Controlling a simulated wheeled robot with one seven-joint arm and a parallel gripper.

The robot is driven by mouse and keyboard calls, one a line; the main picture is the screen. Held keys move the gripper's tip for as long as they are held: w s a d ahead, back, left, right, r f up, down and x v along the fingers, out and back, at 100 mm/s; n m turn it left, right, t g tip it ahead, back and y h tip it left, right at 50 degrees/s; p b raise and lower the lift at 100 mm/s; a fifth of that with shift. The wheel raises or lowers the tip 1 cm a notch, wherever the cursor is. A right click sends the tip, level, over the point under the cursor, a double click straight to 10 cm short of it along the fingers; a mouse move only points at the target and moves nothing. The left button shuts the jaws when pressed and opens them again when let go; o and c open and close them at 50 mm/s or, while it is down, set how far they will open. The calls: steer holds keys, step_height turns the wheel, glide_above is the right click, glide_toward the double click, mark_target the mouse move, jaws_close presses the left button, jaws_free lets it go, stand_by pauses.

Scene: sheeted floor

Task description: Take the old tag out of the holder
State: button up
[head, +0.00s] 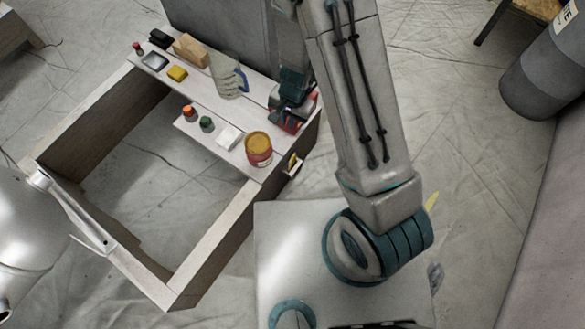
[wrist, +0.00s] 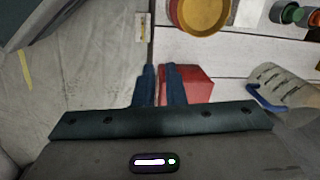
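The tag holder is a small fitting on the outer side of the white shelf board, near the tin, with a yellowish tag (head: 292,162) in it. In the wrist view the holder (wrist: 143,28) is a small pale piece at the board's edge, above and ahead of the fingers; the tag's details are too small to read. My gripper (wrist: 158,68) has two blue fingers a narrow gap apart, with nothing seen held between them. It is over the board's edge beside a red box (wrist: 192,84), apart from the holder. In the head view my gripper (head: 285,122) is partly hidden by the arm.
A tin of yellow paint (head: 258,148) stands close to the holder. A glove (head: 228,78), white box (head: 229,137), small bottles (head: 189,113), yellow sponge (head: 177,73) and wood block (head: 190,49) lie on the board. A yellow strip (wrist: 25,68) lies on the floor.

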steer(key=h+b, duration=0.1)
steer(key=b, duration=0.6)
glide_above(292, 160)
steer(key=shift+m, duration=0.4)
step_height(292, 160, down, 18)
steer(key=shift+r, duration=0.2)
steer(key=shift+w+d+f+b, duration=0.1)
steer(key=shift+f+b, duration=1.8)
steer(key=shift+f, duration=1.35)
jaws_close()
steer(key=shift+r, duration=0.15)
